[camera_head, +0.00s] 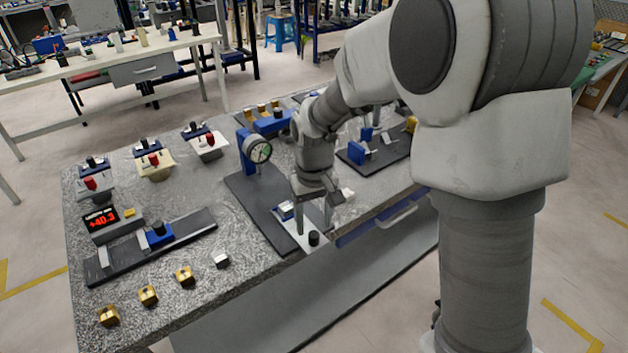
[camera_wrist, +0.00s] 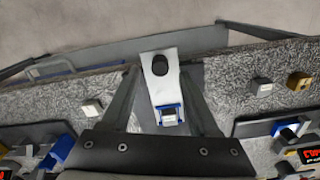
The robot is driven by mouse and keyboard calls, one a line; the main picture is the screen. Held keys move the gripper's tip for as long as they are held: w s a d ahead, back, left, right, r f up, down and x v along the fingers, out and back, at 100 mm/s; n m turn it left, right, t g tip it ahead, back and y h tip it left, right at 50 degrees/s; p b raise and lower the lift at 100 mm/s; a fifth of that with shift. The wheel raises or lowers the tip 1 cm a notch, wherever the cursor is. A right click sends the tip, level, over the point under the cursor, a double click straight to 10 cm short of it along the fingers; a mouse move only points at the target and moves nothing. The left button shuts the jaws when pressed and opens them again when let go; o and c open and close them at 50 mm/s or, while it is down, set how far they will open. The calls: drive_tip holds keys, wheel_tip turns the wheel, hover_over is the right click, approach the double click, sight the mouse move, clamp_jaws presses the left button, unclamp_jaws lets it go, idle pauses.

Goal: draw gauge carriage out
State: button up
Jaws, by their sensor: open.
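The dial gauge (camera_head: 258,151) stands on a blue post at the rear of a long dark base (camera_head: 255,195). At the base's front end is a light grey carriage plate (camera_head: 317,241) with a black knob (camera_head: 314,238) and a small blue-edged nest (camera_head: 286,211). In the wrist view, the carriage plate (camera_wrist: 163,65) lies between my fingers, with its knob (camera_wrist: 160,64) towards the table edge and the blue nest (camera_wrist: 169,114) nearer my wrist. My gripper (camera_head: 314,222) is open, pointing down over the carriage. Whether the fingers touch it is unclear.
A blue slider (camera_head: 158,236) sits on a dark rail at left, beside a red digital display (camera_head: 101,218). Several brass blocks (camera_head: 148,295) and a grey block (camera_head: 221,261) lie near the front edge. Another dark fixture (camera_head: 378,150) stands right of my arm.

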wheel_tip(320, 180, up, 14)
drive_tip(key=p, duration=0.1)
drive_tip(key=shift+p, duration=0.35)
drive_tip(key=s+d+r+m+t+p, duration=0.1)
drive_tip(key=s+d+r+m+t, duration=0.1)
drive_tip(key=s+d, duration=0.4)
drive_tip(key=s+d+r+m+t, duration=0.1)
drive_tip(key=s+d+r+t, duration=0.2)
drive_tip(key=s, duration=0.9)
drive_tip(key=d+r, duration=0.2)
drive_tip(key=d, duration=0.1)
drive_tip(key=shift+s+d+m+t+p, duration=0.25)
drive_tip(key=shift+s+m+t+p, duration=0.05)
drive_tip(key=shift+s+m+p, duration=0.1)
idle(0.4)
